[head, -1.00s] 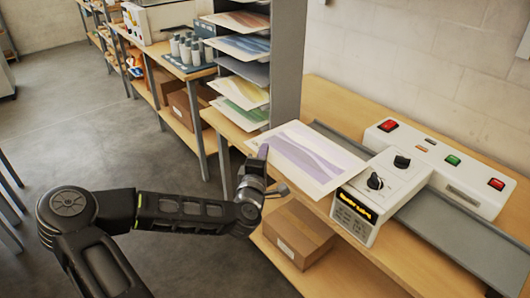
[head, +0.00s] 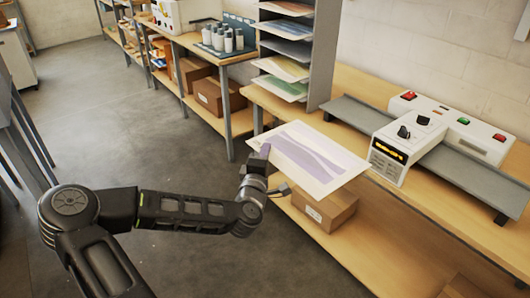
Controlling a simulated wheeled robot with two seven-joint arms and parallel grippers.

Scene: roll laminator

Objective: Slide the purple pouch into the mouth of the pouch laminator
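The purple pouch (head: 309,156), a white sheet with wavy purple bands, is held roughly flat off the front edge of the workbench. My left gripper (head: 262,160) is shut on its left edge; the fingertips are partly hidden. The pouch laminator (head: 425,128) is a white machine with red and green buttons, black knobs and a lit yellow display. A grey feed tray (head: 350,113) lies at its left side. The pouch's right corner is close to the laminator's front left in the picture, outside the mouth. The mouth itself is not clearly visible. My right gripper is not in view.
A grey shelf rack (head: 325,55) with colored sheets stands left of the laminator. A grey outfeed tray (head: 475,180) extends to its right. A cardboard box (head: 325,208) sits on the lower shelf below the pouch. The floor to the left is open.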

